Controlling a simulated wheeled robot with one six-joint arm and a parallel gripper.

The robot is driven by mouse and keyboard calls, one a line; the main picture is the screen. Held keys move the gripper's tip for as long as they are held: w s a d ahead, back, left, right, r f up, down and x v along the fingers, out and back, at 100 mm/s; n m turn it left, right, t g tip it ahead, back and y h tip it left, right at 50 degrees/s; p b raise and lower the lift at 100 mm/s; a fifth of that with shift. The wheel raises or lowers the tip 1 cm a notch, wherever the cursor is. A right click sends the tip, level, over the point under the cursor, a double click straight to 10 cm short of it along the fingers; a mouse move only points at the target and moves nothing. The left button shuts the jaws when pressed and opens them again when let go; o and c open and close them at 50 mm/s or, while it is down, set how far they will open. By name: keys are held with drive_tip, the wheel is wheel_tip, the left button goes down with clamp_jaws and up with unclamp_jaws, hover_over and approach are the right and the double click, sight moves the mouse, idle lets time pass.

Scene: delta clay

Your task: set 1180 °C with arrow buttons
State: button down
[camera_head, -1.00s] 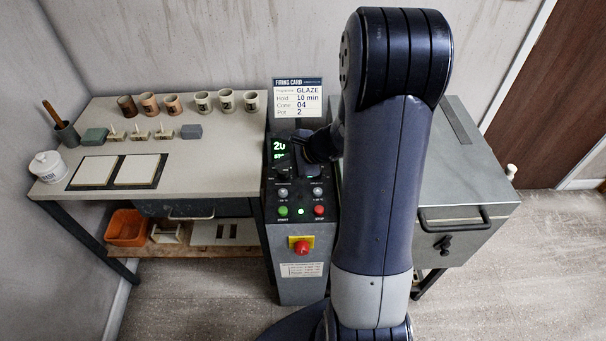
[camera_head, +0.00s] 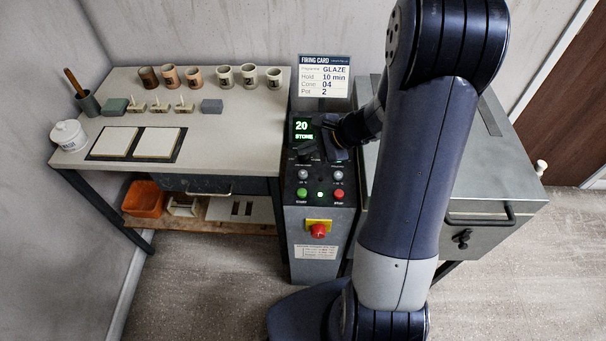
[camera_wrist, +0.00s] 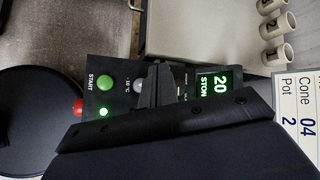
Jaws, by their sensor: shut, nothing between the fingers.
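The control panel (camera_head: 320,197) stands between the bench and the grey kiln. Its green display (camera_head: 303,128) reads 20 with STONE below, partly cut off in the wrist view (camera_wrist: 218,85). Two grey buttons sit below: the left one (camera_head: 303,174), labelled °C, shows in the wrist view as a grey button (camera_wrist: 139,86) marked 10 °C; the right one (camera_head: 337,175) also shows. My gripper (camera_head: 333,143) is shut and empty, over the panel's upper right part beside the display. In the wrist view my gripper (camera_wrist: 157,88) hides part of the panel.
A green START button (camera_head: 302,194), a red STOP button (camera_head: 338,195) and a red emergency knob (camera_head: 318,230) are lower on the panel. The firing card (camera_head: 323,77) reads GLAZE, 10 min, cone 04, pot 2. Cups and tiles stand on the bench (camera_head: 225,140) at left.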

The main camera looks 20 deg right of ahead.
drive_tip(key=b, duration=0.4)
hover_over(307, 174)
wheel_tip(307, 174, down, 6)
drive_tip(key=shift+r, duration=0.25)
drive_tip(key=shift+f+b, duration=0.45)
drive_tip(key=shift+f, duration=0.2)
drive_tip(key=shift+f, duration=0.1)
idle(0.9)
drive_tip(key=shift+f+b, duration=0.3)
drive_tip(key=shift+b, duration=0.25)
drive_tip(key=shift+f+b, duration=0.45)
drive_tip(key=shift+b, duration=0.1)
idle(0.4)
drive_tip(key=shift+r, duration=0.15)
drive_tip(key=shift+r+p, duration=0.65)
drive_tip(key=shift+r, duration=0.1)
drive_tip(key=shift+r+p, duration=1.8)
drive_tip(key=shift+r, duration=0.7)
